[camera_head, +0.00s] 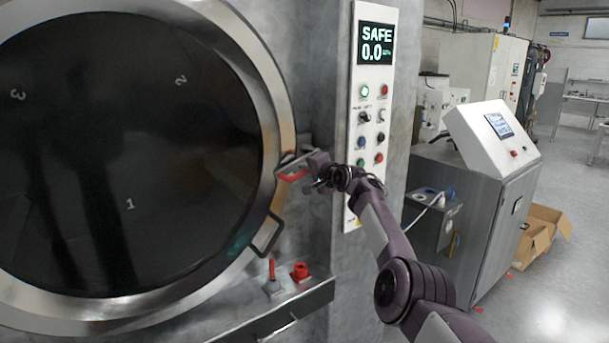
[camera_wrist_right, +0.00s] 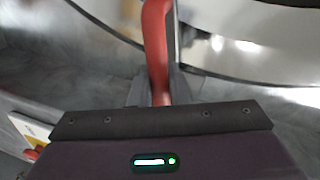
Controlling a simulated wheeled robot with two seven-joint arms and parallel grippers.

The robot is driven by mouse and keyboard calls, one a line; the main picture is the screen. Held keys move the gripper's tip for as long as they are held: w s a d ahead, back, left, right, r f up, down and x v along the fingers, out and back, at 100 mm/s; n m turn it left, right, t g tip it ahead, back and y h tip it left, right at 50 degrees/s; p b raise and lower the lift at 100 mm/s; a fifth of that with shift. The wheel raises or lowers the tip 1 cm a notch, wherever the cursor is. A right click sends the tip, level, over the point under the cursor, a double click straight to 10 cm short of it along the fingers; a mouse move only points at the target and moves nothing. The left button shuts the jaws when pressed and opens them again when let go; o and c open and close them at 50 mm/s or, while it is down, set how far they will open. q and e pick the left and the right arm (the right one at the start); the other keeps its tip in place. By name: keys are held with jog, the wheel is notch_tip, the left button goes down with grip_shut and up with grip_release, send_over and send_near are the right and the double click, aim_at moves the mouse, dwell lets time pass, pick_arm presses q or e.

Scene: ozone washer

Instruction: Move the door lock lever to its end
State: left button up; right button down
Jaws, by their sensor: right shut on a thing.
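The door lock lever (camera_wrist_right: 156,45) is a red curved bar in the right wrist view. It shows in the head view as a red piece (camera_head: 292,176) at the right edge of the round door's metal rim. My right gripper (camera_head: 302,168) is at the lever, and its fingers (camera_wrist_right: 158,92) are shut on it. The gripper hides part of the lever in the head view. The large round door (camera_head: 120,150) has a dark face with numbers and looks flush in its rim. My left gripper is not in view.
A control panel (camera_head: 371,110) reading SAFE 0.0 stands right of the lever. A bent handle (camera_head: 267,236) sits on the lower door rim. Below is a ledge (camera_head: 318,291) with a red stick (camera_head: 272,269) and a red knob (camera_head: 300,272). A grey cabinet (camera_head: 485,210) stands right.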

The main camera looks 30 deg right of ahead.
jog(key=shift+a+r+m, duration=0.1)
jog(key=shift+r+m, duration=0.3)
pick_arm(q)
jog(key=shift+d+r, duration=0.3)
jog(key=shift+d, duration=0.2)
pick_arm(e)
jog(key=shift+r, duration=0.1)
jog(key=c, duration=1.4)
grip_release()
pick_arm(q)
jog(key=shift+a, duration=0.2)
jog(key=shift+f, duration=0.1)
